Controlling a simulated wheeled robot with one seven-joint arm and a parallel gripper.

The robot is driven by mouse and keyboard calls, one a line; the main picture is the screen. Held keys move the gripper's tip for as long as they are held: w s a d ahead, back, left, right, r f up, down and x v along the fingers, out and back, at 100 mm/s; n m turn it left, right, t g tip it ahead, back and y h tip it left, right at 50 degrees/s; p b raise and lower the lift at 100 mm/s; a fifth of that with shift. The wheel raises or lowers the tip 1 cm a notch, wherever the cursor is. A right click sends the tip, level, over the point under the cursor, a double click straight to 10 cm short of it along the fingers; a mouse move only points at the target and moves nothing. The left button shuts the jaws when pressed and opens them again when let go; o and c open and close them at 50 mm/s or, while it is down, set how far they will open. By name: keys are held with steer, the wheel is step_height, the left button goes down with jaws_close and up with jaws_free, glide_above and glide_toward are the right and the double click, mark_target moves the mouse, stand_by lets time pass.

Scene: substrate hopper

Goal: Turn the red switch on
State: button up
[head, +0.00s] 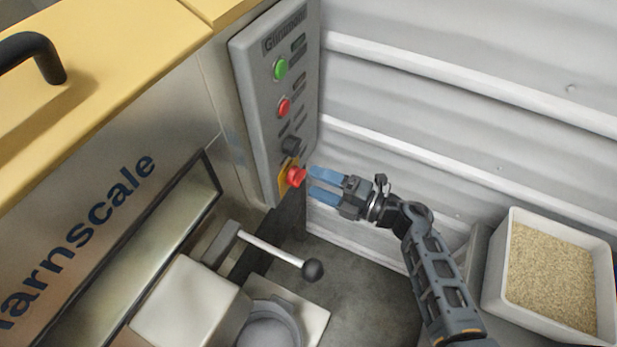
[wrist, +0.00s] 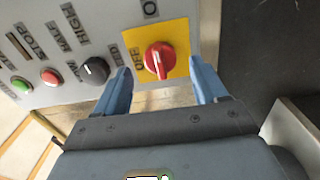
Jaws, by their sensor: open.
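The red switch (head: 296,176) is a rotary knob on a yellow plate at the bottom of the grey control panel (head: 262,110). In the wrist view the red switch (wrist: 159,60) sits between and beyond my fingertips, with its grip ridge running roughly up and down the picture. An "OFF" label is at the plate's left edge and an "O" label above it. My gripper (head: 312,184) has blue fingers pointing left at the switch. It also shows in the wrist view (wrist: 160,75), open, with one finger on either side of the switch. I cannot tell whether a finger touches the plate.
A black knob (head: 291,145), a red button (head: 284,107) and a green button (head: 281,68) are above the switch on the panel. A lever with a black ball (head: 313,270) sticks out below. A white bin of grain (head: 497,262) stands at the right, by the corrugated wall (head: 450,90).

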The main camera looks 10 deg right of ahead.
steer(key=shift+v, duration=1.9)
